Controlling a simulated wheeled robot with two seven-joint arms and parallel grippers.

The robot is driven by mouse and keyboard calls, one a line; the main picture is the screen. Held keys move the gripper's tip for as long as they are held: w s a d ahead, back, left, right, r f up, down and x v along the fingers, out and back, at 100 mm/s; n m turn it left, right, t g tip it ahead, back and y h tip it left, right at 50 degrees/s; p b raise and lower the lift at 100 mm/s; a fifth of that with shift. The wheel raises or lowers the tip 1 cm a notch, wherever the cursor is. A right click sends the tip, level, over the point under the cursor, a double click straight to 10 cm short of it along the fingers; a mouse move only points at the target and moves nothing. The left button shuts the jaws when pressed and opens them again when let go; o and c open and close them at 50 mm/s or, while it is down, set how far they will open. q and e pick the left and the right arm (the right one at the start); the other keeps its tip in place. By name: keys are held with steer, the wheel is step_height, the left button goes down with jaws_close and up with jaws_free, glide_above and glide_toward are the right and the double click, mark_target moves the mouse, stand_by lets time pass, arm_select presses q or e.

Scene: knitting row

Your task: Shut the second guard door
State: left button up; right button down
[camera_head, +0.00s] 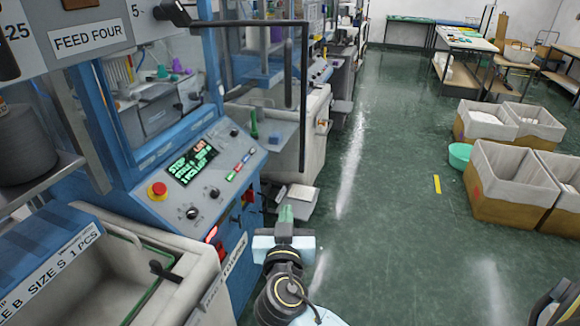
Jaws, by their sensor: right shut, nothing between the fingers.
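A guard door with a thin dark frame (305,65) stands out from the blue knitting machine toward the aisle, at the upper middle of the view. Its pane is clear, and machine parts show through it. I cannot tell its exact angle, or for certain that it is the second one. My right gripper (285,213) is at the lower middle, pointing away from me. Its greenish fingers are shut and empty. It is below and apart from the door frame, over the floor beside the control panel. My left gripper is not in view.
The control panel (200,165) with a red stop button is left of my gripper. A grey bin (100,275) is at the lower left. A small step (297,200) lies just ahead. The green aisle between is clear.

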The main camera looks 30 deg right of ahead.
steer(key=r, duration=0.1)
steer(key=p, duration=0.4)
glide_toward(291, 165)
steer(key=x, duration=0.5)
steer(key=shift+w+r, duration=0.1)
steer(key=shift+x, duration=0.85)
